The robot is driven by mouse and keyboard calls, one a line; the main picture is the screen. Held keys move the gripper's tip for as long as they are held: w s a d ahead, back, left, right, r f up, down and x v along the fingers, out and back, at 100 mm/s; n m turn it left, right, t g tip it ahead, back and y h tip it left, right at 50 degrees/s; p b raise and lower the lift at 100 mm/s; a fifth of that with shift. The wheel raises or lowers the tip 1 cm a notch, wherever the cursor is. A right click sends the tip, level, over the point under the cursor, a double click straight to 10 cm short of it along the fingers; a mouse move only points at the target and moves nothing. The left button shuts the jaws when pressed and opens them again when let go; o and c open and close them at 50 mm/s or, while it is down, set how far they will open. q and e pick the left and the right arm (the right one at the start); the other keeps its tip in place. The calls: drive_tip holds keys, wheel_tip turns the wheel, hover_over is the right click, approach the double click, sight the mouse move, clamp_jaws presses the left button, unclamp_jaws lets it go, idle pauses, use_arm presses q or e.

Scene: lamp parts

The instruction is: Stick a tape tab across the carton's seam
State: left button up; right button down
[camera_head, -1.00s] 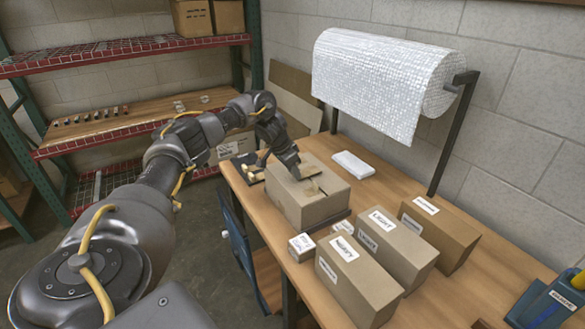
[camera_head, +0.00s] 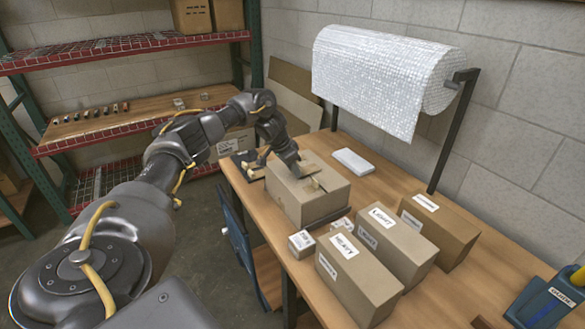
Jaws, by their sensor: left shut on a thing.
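The carton (camera_head: 318,204) is a brown cardboard box on the wooden bench, with its top flaps closed or nearly so. My left gripper (camera_head: 298,172) reaches over the carton's top from the left and is shut on a small tan piece, likely a tape tab (camera_head: 311,184), at or just above the top. I cannot tell whether the piece touches the seam. The gripper hides part of the carton's top. My right gripper is not in view.
Boxes labelled HEAVY (camera_head: 352,279) and LIGHT (camera_head: 397,246), plus another labelled box (camera_head: 440,231), stand at the right front. A small white-labelled box (camera_head: 301,244) sits near the bench edge. A bubble-wrap roll (camera_head: 385,80) hangs behind. A white pad (camera_head: 353,161) lies behind the carton.

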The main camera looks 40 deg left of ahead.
use_arm(q)
drive_tip(key=shift+s+f, duration=0.1)
drive_tip(key=shift+f, duration=0.35)
idle(0.5)
drive_tip(key=o, duration=1.2)
drive_tip(key=shift+a+r, duration=0.1)
drive_tip(key=shift+r, duration=0.45)
drive_tip(key=b+v, duration=0.1)
drive_tip(key=v, duration=0.4)
drive_tip(key=p+v, duration=0.1)
drive_tip(key=v, duration=0.3)
drive_tip(key=shift+s+r, duration=0.25)
drive_tip(key=shift+s, duration=0.05)
